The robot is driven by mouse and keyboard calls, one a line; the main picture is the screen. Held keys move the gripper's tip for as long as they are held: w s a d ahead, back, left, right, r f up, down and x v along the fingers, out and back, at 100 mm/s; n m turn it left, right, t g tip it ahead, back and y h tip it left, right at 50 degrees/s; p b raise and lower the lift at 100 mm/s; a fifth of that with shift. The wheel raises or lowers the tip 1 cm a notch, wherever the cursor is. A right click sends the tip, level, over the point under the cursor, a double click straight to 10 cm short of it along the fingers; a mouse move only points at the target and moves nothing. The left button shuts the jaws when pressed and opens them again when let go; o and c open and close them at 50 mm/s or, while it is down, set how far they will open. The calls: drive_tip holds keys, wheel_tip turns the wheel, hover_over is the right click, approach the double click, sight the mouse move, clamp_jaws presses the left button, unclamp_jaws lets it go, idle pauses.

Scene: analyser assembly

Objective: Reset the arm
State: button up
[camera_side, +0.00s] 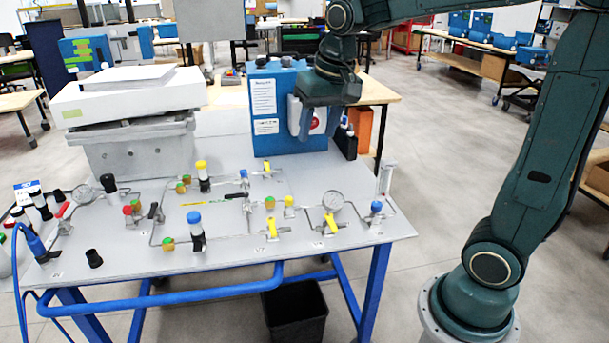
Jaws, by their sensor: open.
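My gripper (305,122) is at the end of the dark green arm, pointing down in front of the right part of the blue analyser box (264,130).
A white device (130,100) stands at the left back. A black bin (295,312) is under the table. Open floor lies between table and arm base.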

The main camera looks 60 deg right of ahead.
drive_tip(key=s+a+f+n+t, duration=0.1)
drive_tip(key=s+a+n, duration=0.1)
drive_tip(key=s, duration=0.6)
drive_tip(key=s+a+n+t, duration=0.1)
drive_tip(key=s+a+n, duration=0.2)
drive_tip(key=s, duration=0.5)
drive_tip(key=shift+s+f+t, duration=0.3)
drive_tip(key=shift+s+f, duration=0.1)
